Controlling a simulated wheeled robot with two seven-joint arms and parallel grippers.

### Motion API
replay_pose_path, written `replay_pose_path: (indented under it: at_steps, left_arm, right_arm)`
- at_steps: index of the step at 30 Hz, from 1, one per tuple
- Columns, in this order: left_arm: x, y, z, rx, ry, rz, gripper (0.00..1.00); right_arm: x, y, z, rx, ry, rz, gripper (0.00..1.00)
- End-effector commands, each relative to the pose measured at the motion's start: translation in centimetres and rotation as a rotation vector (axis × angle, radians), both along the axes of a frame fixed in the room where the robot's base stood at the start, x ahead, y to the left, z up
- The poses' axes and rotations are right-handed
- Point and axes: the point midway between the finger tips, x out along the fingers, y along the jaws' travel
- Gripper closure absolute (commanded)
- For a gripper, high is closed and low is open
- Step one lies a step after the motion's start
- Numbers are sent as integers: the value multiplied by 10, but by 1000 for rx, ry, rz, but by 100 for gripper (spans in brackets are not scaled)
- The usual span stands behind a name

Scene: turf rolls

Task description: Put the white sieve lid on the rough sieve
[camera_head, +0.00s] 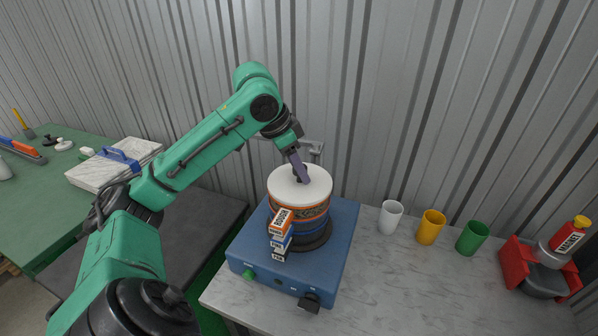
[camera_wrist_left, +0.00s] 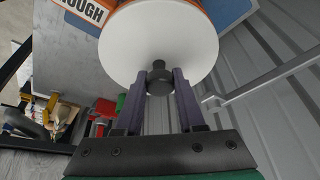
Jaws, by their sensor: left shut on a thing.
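The white sieve lid (camera_head: 286,188) is a round white disc with a dark knob, level over the top of the sieve stack. The rough sieve (camera_head: 318,211), with an orange band and a ROUGH tag, is directly under it. I see no clear gap between them, but cannot tell for sure that the lid is fully seated. My left gripper (camera_head: 301,177) comes down from above and is shut on the lid's knob. In the left wrist view the two purple fingers (camera_wrist_left: 160,80) stand on either side of the knob, and the lid (camera_wrist_left: 158,35) fills the top middle. My right gripper is not in view.
The stack stands on a blue shaker base (camera_head: 247,254) on a marble table (camera_head: 395,290). A corrugated wall is close behind.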

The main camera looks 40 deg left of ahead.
Motion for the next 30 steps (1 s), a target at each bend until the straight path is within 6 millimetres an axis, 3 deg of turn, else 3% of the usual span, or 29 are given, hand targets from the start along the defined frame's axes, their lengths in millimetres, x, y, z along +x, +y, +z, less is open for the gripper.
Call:
replay_pose_path:
  at_steps: [3, 4, 6, 17, 20, 30]
  left_arm:
    - [0, 0, 0, -1, 0, 0, 100]
    - [0, 0, -1, -1, 0, 0, 58]
    - [0, 0, 0, -1, 1, 1, 32]
    - [-1, 0, 4, -2, 0, 1, 32]
    - [-5, 3, 18, 0, -4, 2, 32]
    - [-36, 18, 101, -2, -4, 2, 32]
  right_arm:
    - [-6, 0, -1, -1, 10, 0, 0]
    - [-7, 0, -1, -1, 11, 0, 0]
    - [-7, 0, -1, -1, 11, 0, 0]
    - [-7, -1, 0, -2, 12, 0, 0]
    - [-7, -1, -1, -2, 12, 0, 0]
    - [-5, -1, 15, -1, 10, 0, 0]
